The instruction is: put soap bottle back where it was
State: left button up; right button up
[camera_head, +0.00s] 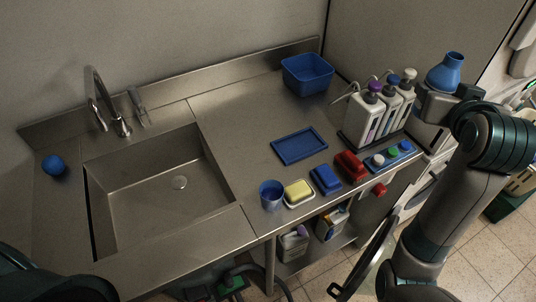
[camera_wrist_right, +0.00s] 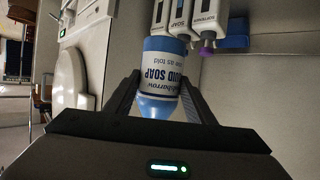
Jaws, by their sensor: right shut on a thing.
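The soap bottle (camera_head: 447,72) is blue with a narrow neck and a wide shoulder. It stands out above the right end of the counter, beside the pump dispensers. In the right wrist view the soap bottle (camera_wrist_right: 162,73) shows a white label reading LIQUID SOAP, upside down in that picture. My right gripper (camera_head: 433,101) is shut on it; in the wrist view the two fingers of the right gripper (camera_wrist_right: 157,98) flank its sides. The bottle's underside is hidden in the head view. My left gripper is not in view.
Pump dispensers (camera_head: 365,118) stand in a rack left of the bottle. A blue tub (camera_head: 307,73), a flat blue tray (camera_head: 299,146), a blue cup (camera_head: 271,194), a yellow sponge (camera_head: 299,190) and a red block (camera_head: 349,166) are on the counter. The sink (camera_head: 165,205) is at left.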

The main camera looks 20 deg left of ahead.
jog(key=w+a+r+n+g+y+p, duration=0.1)
jog(key=w+a+n+g+y+p, duration=0.15)
jog(key=a+n+y+p, duration=0.95)
jog(key=s+a+f+g+p, duration=0.2)
jog(key=s+a+f, duration=0.2)
jog(key=a+f, duration=0.2)
jog(key=s+a+f+g+p, duration=0.1)
jog(key=s+a+f+g, duration=0.1)
jog(key=s+a+f, duration=0.2)
jog(key=a+f, duration=0.3)
jog(key=a, duration=0.2)
jog(key=shift+s+a+p, duration=0.15)
jog(key=shift+p, duration=0.2)
jog(key=shift+f, duration=0.15)
